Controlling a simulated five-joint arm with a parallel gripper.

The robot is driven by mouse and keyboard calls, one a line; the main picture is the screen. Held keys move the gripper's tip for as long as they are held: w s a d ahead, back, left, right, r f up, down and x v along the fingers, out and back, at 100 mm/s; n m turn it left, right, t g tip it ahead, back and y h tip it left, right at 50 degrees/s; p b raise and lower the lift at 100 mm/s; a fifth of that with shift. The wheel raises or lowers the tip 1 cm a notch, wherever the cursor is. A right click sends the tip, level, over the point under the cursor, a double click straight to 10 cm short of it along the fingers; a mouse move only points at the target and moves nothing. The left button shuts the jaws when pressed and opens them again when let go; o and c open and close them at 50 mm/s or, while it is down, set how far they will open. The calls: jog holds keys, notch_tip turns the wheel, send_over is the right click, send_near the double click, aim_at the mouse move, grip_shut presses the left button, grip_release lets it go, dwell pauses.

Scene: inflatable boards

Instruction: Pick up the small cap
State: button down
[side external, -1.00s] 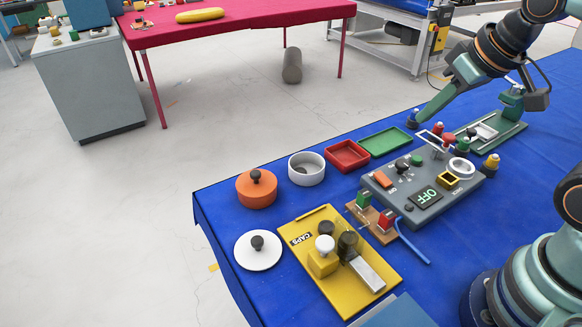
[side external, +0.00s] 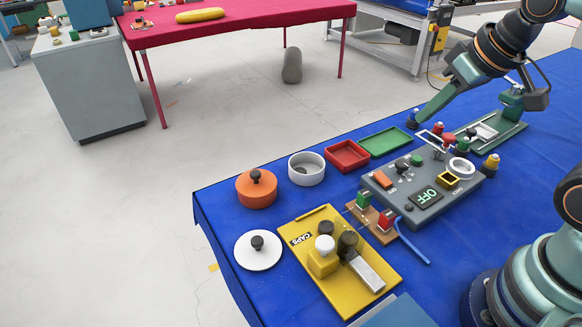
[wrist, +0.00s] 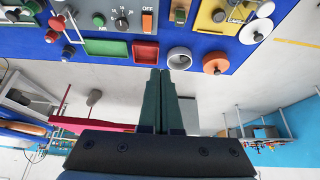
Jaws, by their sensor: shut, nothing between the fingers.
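The yellow board marked CAPS (side external: 345,303) lies near the front left corner of the blue table. On it stand a yellow block with a white round top (side external: 324,244), a small dark round piece (side external: 326,227), a dark cylinder (side external: 347,243) and a grey bar (side external: 368,276). I cannot tell which of these is the small cap. My gripper (side external: 419,118) is shut and empty, beyond the control panel near the far edge of the table, well away from the yellow board. In the wrist view its fingers (wrist: 162,73) are together, and the yellow board (wrist: 208,20) is partly cut off at the top.
A grey panel reading OFF (side external: 410,206), a red tray (side external: 347,156), a green tray (side external: 385,142), a white ring-shaped pot (side external: 306,169), an orange lidded pot (side external: 257,189) and a white lid (side external: 258,250) share the blue table (side external: 215,206). Small knobs stand near my gripper.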

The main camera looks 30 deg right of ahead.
dwell(0.4)
jog(key=c, duration=0.7)
grip_release()
jog(key=m+g, duration=0.6)
jog(key=m, duration=1.2)
send_over(327, 226)
notch_tip(327, 226, down, 12)
jog(key=f, duration=0.6)
jog(key=shift+w+a+f, duration=0.1)
jog(key=shift+w+f, duration=0.1)
jog(key=shift+f, duration=0.15)
jog(key=f, duration=0.4)
jog(key=shift+s+d, duration=0.2)
jog(key=shift+f, duration=0.55)
